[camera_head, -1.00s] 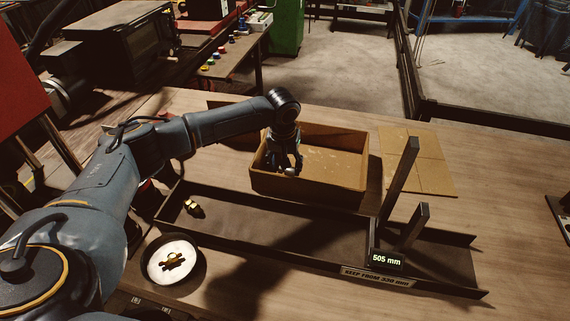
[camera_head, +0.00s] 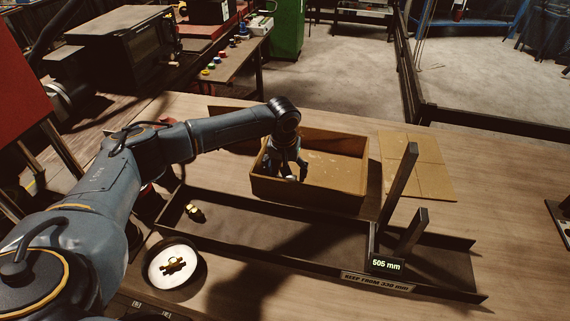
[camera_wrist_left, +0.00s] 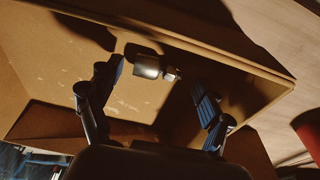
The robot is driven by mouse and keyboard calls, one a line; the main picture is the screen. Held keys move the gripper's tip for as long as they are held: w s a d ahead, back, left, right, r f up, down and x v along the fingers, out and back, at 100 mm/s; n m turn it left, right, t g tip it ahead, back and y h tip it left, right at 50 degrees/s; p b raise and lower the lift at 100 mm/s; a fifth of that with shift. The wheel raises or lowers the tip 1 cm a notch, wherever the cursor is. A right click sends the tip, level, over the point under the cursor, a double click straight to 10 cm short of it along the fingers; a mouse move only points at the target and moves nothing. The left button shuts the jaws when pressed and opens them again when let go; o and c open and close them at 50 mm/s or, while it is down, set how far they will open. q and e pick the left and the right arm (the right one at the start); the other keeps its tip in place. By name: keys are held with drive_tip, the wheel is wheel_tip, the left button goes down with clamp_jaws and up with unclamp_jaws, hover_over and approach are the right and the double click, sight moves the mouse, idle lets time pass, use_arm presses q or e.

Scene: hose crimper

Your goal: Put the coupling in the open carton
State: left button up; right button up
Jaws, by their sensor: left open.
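The open carton (camera_head: 315,192) stands on the table behind the long dark tray. My left gripper (camera_head: 291,172) points down inside the carton, near its left end. In the left wrist view the gripper (camera_wrist_left: 158,80) is open, with its two fingers well apart. A metallic coupling (camera_wrist_left: 147,67) with a narrower end shows between and beyond the fingertips, inside the carton and apart from both fingers. I cannot tell how firmly it rests on the carton floor. In the head view the gripper and the carton's front wall mostly hide it. My right gripper is in neither view.
A long dark tray (camera_head: 270,235) with a "505 mm" display (camera_head: 386,265) and uprights lies in front of the carton. A brass fitting (camera_head: 195,212) sits at its left end. A white-bottomed round dish (camera_head: 158,270) holds a brass piece. Flat cardboard (camera_head: 420,165) lies at right.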

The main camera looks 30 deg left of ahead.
use_arm(q)
wheel_tip(320, 180, up, 12)
drive_tip(key=s+b, duration=0.1)
drive_tip(key=b, duration=0.1)
drive_tip(key=shift+s+d+f+b, duration=0.15)
drive_tip(key=shift+s+d+b, duration=0.1)
drive_tip(key=shift+s+b, duration=0.15)
